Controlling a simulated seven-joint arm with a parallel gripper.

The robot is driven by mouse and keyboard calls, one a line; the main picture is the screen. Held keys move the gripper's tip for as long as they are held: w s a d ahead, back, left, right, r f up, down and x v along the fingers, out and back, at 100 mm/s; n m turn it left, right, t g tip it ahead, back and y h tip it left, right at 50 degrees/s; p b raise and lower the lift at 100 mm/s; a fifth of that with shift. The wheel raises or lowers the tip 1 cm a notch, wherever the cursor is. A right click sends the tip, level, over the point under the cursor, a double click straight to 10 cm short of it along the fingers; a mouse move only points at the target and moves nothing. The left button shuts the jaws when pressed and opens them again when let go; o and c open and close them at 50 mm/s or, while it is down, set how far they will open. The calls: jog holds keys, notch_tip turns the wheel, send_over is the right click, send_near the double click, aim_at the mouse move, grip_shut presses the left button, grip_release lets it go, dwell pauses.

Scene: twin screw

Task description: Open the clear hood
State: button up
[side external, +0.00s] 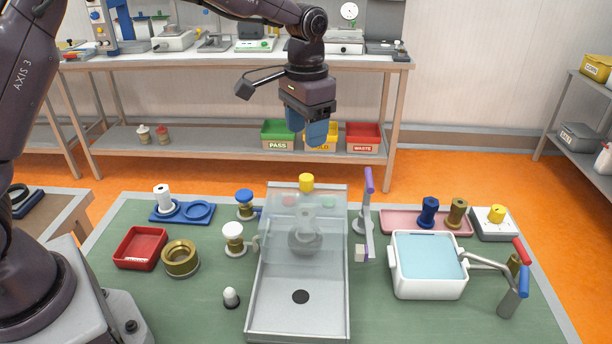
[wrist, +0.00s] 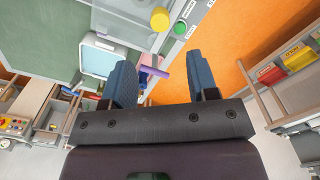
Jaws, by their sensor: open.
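The clear hood (side external: 283,214) is a see-through cover over the rear half of a grey metal tray (side external: 268,313). A rounded grey part (side external: 305,236) shows through it. A yellow knob (side external: 306,182) stands at the hood's back edge; whether it is fixed to the hood is unclear. In the wrist view a yellow knob (wrist: 159,19) shows at the top, beside a pale clear panel (wrist: 125,20). My gripper (side external: 318,138) is in the air above and behind the hood, apart from it. Its two blue fingers also show spread and empty in the wrist view (wrist: 160,62).
A purple-handled lever (side external: 369,182) rises just right of the hood. A white basin (side external: 395,285) with pale blue contents stands further right. White-and-brass knobs (side external: 233,232), a red tray (side external: 140,248) and a brass ring (side external: 181,260) are left.

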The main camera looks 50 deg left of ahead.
aim_at(306, 177)
notch_tip(306, 177, down, 11)
jog(key=shift+r, duration=0.2)
grip_shut()
jog(key=s+d, duration=0.9)
jog(key=shift+s+d, duration=0.15)
jog(key=shift+d, duration=0.05)
grip_release()
notch_tip(306, 177, up, 13)
dwell(0.5)
